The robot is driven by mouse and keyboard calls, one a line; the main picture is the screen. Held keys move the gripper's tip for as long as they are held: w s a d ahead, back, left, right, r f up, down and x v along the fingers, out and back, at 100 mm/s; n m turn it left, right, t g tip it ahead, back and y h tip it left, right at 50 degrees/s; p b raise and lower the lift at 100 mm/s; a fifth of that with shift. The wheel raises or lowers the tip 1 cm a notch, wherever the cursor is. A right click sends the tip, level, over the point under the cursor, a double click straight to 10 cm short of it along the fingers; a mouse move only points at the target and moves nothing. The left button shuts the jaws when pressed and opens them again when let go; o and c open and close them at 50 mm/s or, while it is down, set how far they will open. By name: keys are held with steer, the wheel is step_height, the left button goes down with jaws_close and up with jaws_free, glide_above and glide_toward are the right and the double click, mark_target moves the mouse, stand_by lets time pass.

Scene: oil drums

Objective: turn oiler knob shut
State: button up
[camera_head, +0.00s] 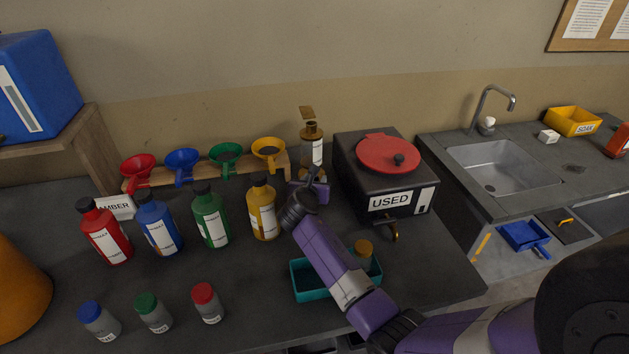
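The oiler (312,147) appears to be the clear, brass-topped vessel with a white label at the back of the bench. A flat brass piece (307,112) stands above its dark collar; I cannot tell whether this is the knob or how it is set. My purple arm reaches up from the lower right. My gripper (315,182) is at the oiler's lower part, in front of it and overlapping it in the picture. Contact cannot be told. The fingers are small and dark, so their opening is unclear. The oiler's base is partly hidden.
A black USED box (350,170) with a red lid (388,154) and tap stands right of the oiler. A yellow bottle (263,210) and funnel rack (280,163) are left. A teal tray (309,294) lies under my arm. Front bench has several small jars; a sink (500,165) is right.

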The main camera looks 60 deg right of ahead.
jaws_close()
steer(key=shift+r+p, duration=0.1)
steer(key=shift+p, duration=0.4)
steer(key=shift+s+r+m+y+p, duration=0.15)
steer(key=shift+m+y+p, duration=0.2)
steer(key=shift+p, duration=0.55)
steer(key=shift+d+m+t+y+p, duration=0.1)
steer(key=shift+m+t+y+p, duration=0.15)
steer(key=shift+m+t+p, duration=0.45)
steer(key=shift+s+d+m+t+y+p, duration=0.1)
steer(key=shift+s+m+t+y+p, duration=0.15)
steer(key=shift+m+y+p, duration=0.4)
steer(key=shift+d+f+m+t+y, duration=0.15)
steer(key=shift+f+m+t+y, duration=0.05)
steer(key=shift+m+t+y, duration=0.7)
steer(key=shift+s, duration=0.1)
